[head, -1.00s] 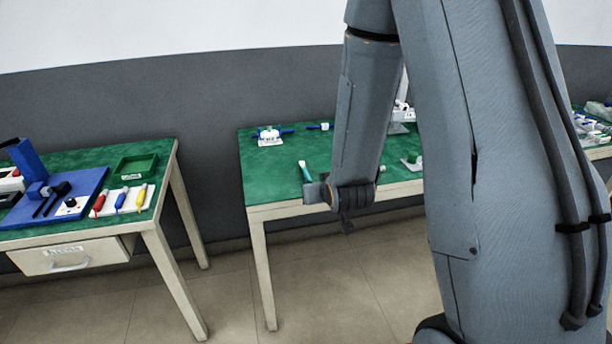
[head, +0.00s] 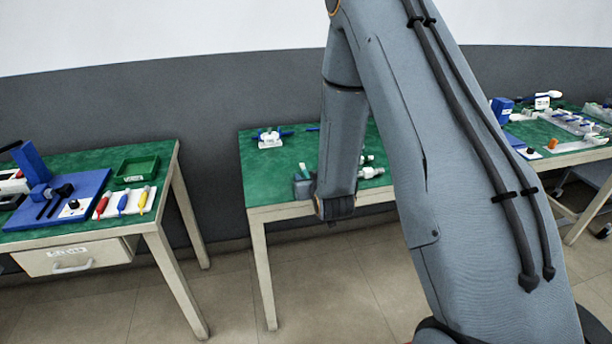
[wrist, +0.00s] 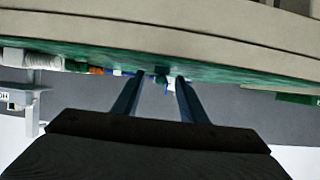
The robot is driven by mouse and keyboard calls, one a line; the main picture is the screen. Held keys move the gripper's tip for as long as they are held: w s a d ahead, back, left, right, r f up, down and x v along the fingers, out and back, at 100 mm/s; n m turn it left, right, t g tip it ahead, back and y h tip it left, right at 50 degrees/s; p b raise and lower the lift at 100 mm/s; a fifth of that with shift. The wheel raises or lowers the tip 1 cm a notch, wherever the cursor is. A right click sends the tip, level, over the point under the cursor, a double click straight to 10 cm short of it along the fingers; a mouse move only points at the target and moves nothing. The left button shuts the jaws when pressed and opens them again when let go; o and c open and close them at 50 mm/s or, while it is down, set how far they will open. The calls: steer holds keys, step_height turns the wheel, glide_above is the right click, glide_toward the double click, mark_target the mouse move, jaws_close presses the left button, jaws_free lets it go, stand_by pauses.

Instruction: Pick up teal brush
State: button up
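The teal brush (head: 305,172) lies near the front left of the middle table's green top in the head view. Only its far part shows there; my gripper hides the rest. In the wrist view, which looks upside down, a small dark teal end (wrist: 162,72), likely the brush, shows between my fingertips. My gripper (wrist: 160,77) is open, with a clear gap between its two fingers. It is low at the table's front edge, its fingers reaching over the green top. I cannot tell whether the fingers touch the brush.
The middle table's pale front edge (head: 282,212) runs just beside my gripper. A white-and-blue fixture (head: 270,138) stands farther back. A white-and-green part (head: 371,172) lies to the right of my wrist. The left table holds a green tray (head: 136,168) and several coloured tools.

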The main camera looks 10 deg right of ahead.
steer(key=shift+w+f, duration=0.15)
steer(key=shift+w, duration=0.1)
jaws_close()
